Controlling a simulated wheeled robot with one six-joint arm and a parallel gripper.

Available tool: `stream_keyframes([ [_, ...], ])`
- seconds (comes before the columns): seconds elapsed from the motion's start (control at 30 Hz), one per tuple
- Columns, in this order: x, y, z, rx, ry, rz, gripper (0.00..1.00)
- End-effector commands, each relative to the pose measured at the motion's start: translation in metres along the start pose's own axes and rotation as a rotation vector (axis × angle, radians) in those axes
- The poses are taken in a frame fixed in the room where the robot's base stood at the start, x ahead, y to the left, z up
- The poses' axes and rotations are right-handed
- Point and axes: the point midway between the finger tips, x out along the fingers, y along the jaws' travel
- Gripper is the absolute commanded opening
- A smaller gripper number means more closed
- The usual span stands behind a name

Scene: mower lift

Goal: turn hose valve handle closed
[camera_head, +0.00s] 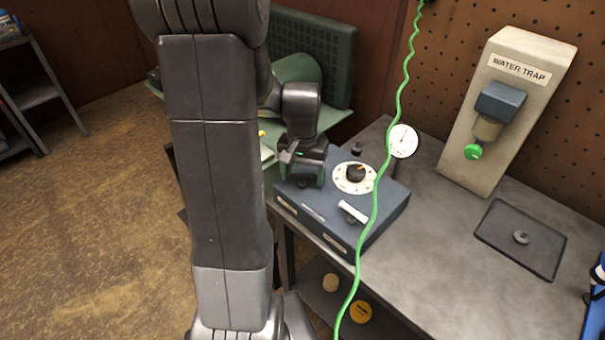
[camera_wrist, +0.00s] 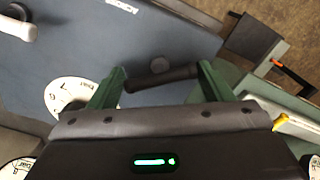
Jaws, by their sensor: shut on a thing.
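My gripper (camera_head: 304,172) is at the left part of the blue box's top in the head view, pointing down. In the wrist view its two green fingers (camera_wrist: 161,73) are on either end of a dark bar handle (camera_wrist: 160,79), which appears to be the hose valve handle. The gripper is shut on it. A dark round part (camera_wrist: 174,65) shows just beyond the bar. In the head view the gripper hides the handle. The blue box (camera_head: 325,222) also carries a white dial with a black knob (camera_head: 355,174) and a white lever (camera_head: 353,212).
A green coiled hose (camera_head: 378,187) hangs in front of the box's right side. A round gauge (camera_head: 403,141) is behind it. The water trap (camera_head: 499,115) and a dark tray (camera_head: 548,253) are to the right on the grey bench (camera_head: 440,250). A green case (camera_head: 315,50) stands behind my arm.

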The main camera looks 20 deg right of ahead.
Motion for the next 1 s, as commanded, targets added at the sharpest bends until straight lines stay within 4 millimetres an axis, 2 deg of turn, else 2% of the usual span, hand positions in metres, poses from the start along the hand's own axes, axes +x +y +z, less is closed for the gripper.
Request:
stream_keyframes([
  [0.5,-0.0012,0.0001,-0.0011,0.463,0.004,-0.001,0.5],
  [0.8,-0.0014,0.0001,-0.0013,0.633,0.004,-0.001,0.5],
  [1.0,-0.0015,0.0001,-0.0014,0.687,0.005,-0.001,0.5],
])
